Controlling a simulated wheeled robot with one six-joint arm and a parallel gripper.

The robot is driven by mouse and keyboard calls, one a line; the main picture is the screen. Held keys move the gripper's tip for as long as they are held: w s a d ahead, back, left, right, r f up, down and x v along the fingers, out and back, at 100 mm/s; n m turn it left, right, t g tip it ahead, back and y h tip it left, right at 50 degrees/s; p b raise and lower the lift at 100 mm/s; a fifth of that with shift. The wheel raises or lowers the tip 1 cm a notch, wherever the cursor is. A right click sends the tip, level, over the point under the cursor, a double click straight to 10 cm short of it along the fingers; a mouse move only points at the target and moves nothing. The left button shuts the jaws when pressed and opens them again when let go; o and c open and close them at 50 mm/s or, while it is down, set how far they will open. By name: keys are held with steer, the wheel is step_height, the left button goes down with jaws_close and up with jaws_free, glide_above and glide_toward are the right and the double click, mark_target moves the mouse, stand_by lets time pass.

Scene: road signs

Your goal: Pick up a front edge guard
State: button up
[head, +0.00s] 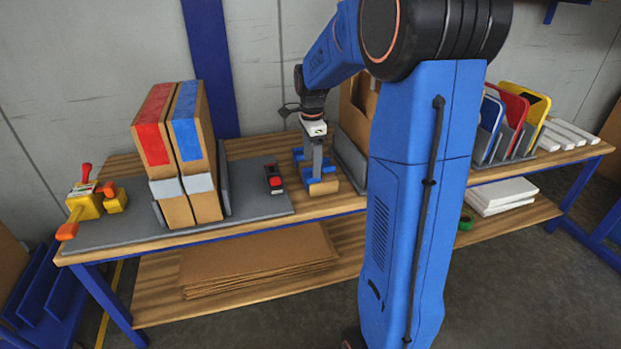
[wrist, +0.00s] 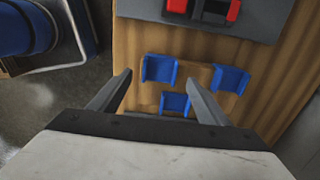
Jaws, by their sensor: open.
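Several small blue channel-shaped pieces, which look like the edge guards, lie on the wooden table. Three show in the wrist view: one at upper left (wrist: 160,69), one at right (wrist: 230,78) and one lower in the middle (wrist: 175,104). In the head view a blue guard (head: 301,154) shows beside my gripper (head: 317,175), which partly hides the group. My gripper points down over them. In the wrist view its two fingers (wrist: 157,76) are spread apart with nothing held between them.
A grey mat (head: 250,208) to the left carries a red-and-black tool (head: 273,178) and tall cardboard packs (head: 176,140). Coloured signs (head: 512,105) stand in a rack at right. Cardboard sheets (head: 260,260) lie on the lower shelf.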

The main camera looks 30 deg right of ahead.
mark_target(311, 179)
steer(key=shift+f, duration=1.7)
steer(key=c, duration=1.1)
steer(key=shift+c, duration=0.2)
